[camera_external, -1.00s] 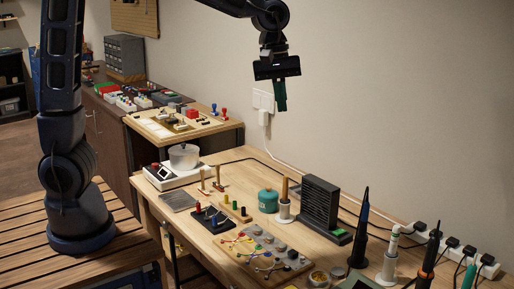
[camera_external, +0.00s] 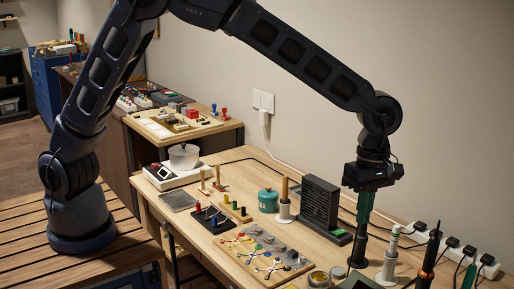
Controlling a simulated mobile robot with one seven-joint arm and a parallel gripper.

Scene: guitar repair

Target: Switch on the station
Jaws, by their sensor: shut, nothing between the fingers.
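My gripper (camera_external: 363,222) points straight down over the right part of the workbench, its green fingers shut and empty. Below the fingertips a dark upright tool (camera_external: 358,249) stands on the bench; in this view the fingers overlap its upper part, and I cannot tell whether they touch it. A dark box with a greenish face (camera_external: 358,281) is cut off by the bottom edge; it may be the station, but its switch cannot be made out. A black slatted unit (camera_external: 318,207) with a green part at its foot stands left of my gripper.
A white power strip (camera_external: 487,266) with several black plugs lies along the wall at right. More upright tools, including a white-and-green one (camera_external: 391,250), stand close right of my gripper. A wiring board (camera_external: 262,250) and a teal pot (camera_external: 267,200) lie to the left.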

